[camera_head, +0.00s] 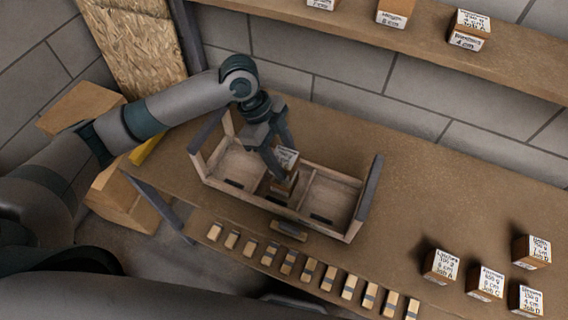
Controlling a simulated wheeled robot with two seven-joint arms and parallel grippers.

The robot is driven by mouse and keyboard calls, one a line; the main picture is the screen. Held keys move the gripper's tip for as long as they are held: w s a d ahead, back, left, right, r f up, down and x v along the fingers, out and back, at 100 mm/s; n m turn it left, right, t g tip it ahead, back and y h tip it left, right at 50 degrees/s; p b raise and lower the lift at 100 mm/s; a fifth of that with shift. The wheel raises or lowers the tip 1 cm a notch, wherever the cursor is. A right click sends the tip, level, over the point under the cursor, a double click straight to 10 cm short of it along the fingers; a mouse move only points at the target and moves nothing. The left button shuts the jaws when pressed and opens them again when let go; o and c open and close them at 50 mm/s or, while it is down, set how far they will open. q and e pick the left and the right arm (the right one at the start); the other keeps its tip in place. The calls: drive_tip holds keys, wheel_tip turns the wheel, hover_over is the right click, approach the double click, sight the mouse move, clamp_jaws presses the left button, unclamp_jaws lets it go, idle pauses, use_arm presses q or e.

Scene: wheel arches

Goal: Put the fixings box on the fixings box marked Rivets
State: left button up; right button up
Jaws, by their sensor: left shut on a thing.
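My left gripper (283,165) is shut on a small brown fixings box (287,184) with a white printed top. It holds the box over or in the middle part of a wooden tray (333,183) with compartments; I cannot tell if the box touches the tray floor. Several similar boxes stand on the right of the bench: one at the left (440,265), one in the middle (486,282), one at the back (532,251) and one at the front (526,300). Their labels are too small to read surely, so I cannot tell which is marked Rivets. My right gripper is out of view.
The brown bench (420,190) is clear between the tray and the right-hand boxes. A row of small blocks (309,270) lies along its front edge. A shelf (400,38) on the back wall carries more labelled boxes. Cardboard boxes (118,200) stand at the left.

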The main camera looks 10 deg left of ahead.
sight(284, 165)
use_arm(q)
drive_tip(key=shift+f+p, duration=0.75)
drive_tip(key=shift+f, duration=1.25)
drive_tip(key=shift+f, duration=0.15)
drive_tip(key=o, duration=1.2)
drive_tip(key=b+v, duration=0.2)
drive_tip(key=v, duration=0.9)
drive_tip(key=shift+w+d+b, duration=0.1)
drive_tip(key=shift+d+b, duration=0.05)
drive_tip(key=shift+b, duration=0.15)
drive_tip(key=shift+a+r, duration=0.25)
drive_tip(key=shift+r, duration=0.45)
